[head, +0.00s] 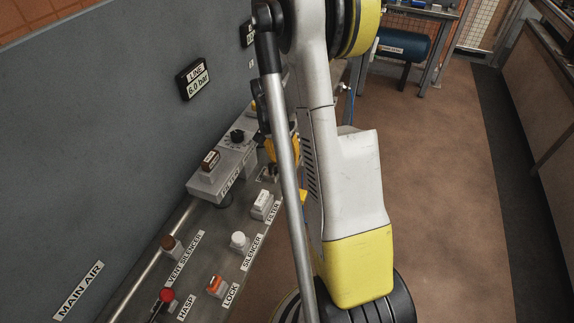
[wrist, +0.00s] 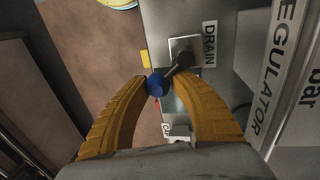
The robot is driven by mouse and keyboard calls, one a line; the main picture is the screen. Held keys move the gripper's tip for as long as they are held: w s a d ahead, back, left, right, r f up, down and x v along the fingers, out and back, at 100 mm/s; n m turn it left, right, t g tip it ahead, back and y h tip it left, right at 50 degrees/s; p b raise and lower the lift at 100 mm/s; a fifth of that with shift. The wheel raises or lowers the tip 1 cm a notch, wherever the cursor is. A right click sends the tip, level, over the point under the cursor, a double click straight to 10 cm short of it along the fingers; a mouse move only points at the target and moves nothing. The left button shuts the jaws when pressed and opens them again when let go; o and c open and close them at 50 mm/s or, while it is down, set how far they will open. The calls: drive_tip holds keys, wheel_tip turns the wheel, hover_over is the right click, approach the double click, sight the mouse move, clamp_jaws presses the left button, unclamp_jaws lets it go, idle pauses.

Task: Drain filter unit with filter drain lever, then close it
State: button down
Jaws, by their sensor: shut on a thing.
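In the wrist view my gripper (wrist: 157,86) has its two curved yellow fingers closed at the tips on the blue knob of the drain lever (wrist: 156,83). The lever's dark arm runs from the knob up and right to a pivot on a pale square plate (wrist: 188,47), beside the DRAIN label (wrist: 210,43). The lever lies slanted in the picture. The filter unit's body cannot be clearly made out; a grey metal housing (wrist: 164,15) lies behind the plate. In the head view my arm hides the lever and most of the gripper.
A REGULATOR label (wrist: 275,70) lies right of the lever. In the head view, a shelf carries a red knob (head: 166,295), an orange lock (head: 216,286), a white silencer (head: 239,241) and a white filter part (head: 262,204). Brown floor (head: 450,200) is open at right.

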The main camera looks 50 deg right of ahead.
drive_tip(key=n, duration=0.2)
drive_tip(key=w+n, duration=0.2)
drive_tip(key=n, duration=0.1)
drive_tip(key=shift+w+n+t+h+b, duration=0.1)
drive_tip(key=shift+n+t+h+b, duration=0.2)
drive_tip(key=shift+h, duration=0.1)
drive_tip(key=shift+w+a+n+t+h, duration=0.15)
drive_tip(key=shift+w+n, duration=0.15)
drive_tip(key=shift+n, duration=0.55)
drive_tip(key=shift+w+n+t+h, duration=0.1)
drive_tip(key=shift+w+n, duration=0.15)
drive_tip(key=shift+n, duration=0.55)
drive_tip(key=shift+w+a+n+t+h, duration=0.15)
drive_tip(key=shift+w+n, duration=0.15)
drive_tip(key=shift+n, duration=0.55)
drive_tip(key=shift+d, duration=0.1)
drive_tip(key=c, duration=1.2)
unclamp_jaws()
drive_tip(key=shift+w, duration=0.1)
drive_tip(key=v, duration=1.2)
drive_tip(key=shift+d, duration=0.1)
